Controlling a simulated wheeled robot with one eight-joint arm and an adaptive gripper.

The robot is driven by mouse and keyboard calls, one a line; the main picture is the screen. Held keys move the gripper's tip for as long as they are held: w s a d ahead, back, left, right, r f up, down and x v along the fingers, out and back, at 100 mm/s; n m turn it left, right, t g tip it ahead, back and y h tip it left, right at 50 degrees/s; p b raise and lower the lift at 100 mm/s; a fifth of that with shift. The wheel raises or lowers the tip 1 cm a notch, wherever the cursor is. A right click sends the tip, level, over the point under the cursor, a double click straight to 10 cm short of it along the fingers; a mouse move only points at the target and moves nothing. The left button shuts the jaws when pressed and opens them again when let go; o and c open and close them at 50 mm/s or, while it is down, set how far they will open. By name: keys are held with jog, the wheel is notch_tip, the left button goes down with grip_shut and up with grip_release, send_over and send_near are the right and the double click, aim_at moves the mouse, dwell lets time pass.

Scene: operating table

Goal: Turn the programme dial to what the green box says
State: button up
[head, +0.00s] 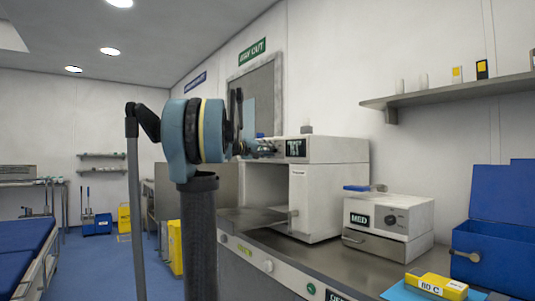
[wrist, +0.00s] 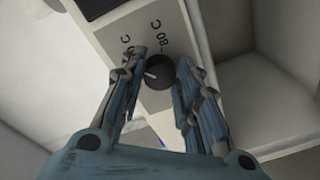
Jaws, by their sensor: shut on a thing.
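The programme dial (wrist: 160,72) is a dark round knob with a white pointer mark on a pale panel, seen in the wrist view. One printed label beside it reads "-80 C"; another, ending "0 C", is partly hidden by a finger. My gripper (wrist: 166,73) has its fingers on either side of the dial, shut on it. In the head view my gripper (head: 262,150) reaches the upper front of a white appliance (head: 335,152) with a small dark display, too small to read surely. A yellow box (head: 436,286) marked "80 C" lies at lower right. I see no clearly green box.
A smaller white device (head: 385,225) displays "MED". A blue bin (head: 500,250) stands at right, and a shelf (head: 450,93) holds small items.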

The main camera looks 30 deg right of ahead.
jog(key=n, duration=0.4)
jog(key=shift+w+n, duration=0.1)
jog(key=shift+n, duration=0.2)
jog(key=n, duration=0.4)
jog(key=shift+g+y, duration=0.3)
jog(key=shift+g, duration=0.1)
jog(key=shift+n, duration=0.4)
jog(key=o, duration=1.1)
jog(key=shift+r, duration=0.1)
jog(key=shift+c, duration=0.2)
jog(key=shift+a, duration=0.15)
jog(key=s+a, duration=0.1)
jog(key=a, duration=1)
jog(key=shift+a+r, duration=0.35)
jog(key=shift+r, duration=0.05)
jog(key=shift+s, duration=0.1)
